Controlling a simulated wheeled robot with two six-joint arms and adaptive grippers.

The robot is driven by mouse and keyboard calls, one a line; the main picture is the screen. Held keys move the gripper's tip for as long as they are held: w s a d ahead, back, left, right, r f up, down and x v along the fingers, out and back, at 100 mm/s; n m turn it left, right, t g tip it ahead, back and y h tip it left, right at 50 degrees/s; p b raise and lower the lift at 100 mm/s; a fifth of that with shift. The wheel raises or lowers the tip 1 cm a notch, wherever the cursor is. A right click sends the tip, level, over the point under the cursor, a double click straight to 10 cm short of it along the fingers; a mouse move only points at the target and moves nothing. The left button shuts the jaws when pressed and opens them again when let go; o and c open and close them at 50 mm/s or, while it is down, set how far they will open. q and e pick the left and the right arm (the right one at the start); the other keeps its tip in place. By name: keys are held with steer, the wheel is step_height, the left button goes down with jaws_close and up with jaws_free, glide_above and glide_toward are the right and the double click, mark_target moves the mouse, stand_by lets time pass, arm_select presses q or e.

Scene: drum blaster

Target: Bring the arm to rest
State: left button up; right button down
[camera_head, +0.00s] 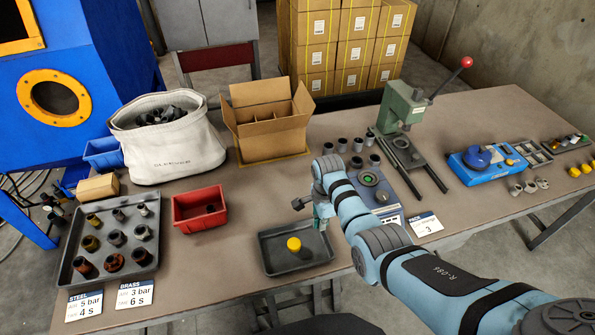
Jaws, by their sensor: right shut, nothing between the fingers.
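My right arm (420,280) comes in from the lower right, light blue with dark joints. Its gripper (319,222) points down above the back right of a dark grey tray (275,262). The gripper is small in the picture and partly hidden by the wrist; it is shut and holds nothing. A yellow round piece (294,244) sits in the tray, to the left of the gripper and apart from it. My left gripper is not in view.
A blue device (385,213) stands right beside the wrist. A red bin (200,209), a parts tray (78,276), a white sack (172,150) and an open carton (270,142) are to the left. A green press (403,110) stands behind.

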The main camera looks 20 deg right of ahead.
steer(key=s+f+n, duration=0.1)
steer(key=s, duration=0.1)
steer(key=s+d+f+n, duration=0.1)
steer(key=s+n, duration=0.1)
steer(key=s+d+f+n+t, duration=0.1)
steer(key=s, duration=0.1)
steer(key=shift+s+d+f+n, duration=0.1)
steer(key=shift+s+f+n, duration=0.25)
steer(key=shift+n, duration=0.05)
steer(key=s+r+n+t, duration=0.1)
steer(key=s+r+n, duration=0.2)
steer(key=s+n, duration=0.3)
steer(key=s+d+r+n+t, duration=0.1)
steer(key=s+r+n, duration=0.2)
steer(key=s, duration=0.5)
steer(key=s+r+n+t, duration=0.1)
steer(key=s+r+n, duration=0.2)
steer(key=s+n, duration=0.3)
steer(key=s+d+f+m+g+b, duration=0.1)
steer(key=s+f+b, duration=0.1)
steer(key=f, duration=1)
steer(key=s+d+f+g+b, duration=0.1)
steer(key=f, duration=1.1)
steer(key=s+f+b, duration=0.3)
steer(key=s+f, duration=1)
steer(key=f, duration=0.1)
steer(key=shift+s+d+g+h, duration=0.3)
steer(key=shift+d+g+h, duration=0.05)
steer(key=shift+g+h, duration=0.05)
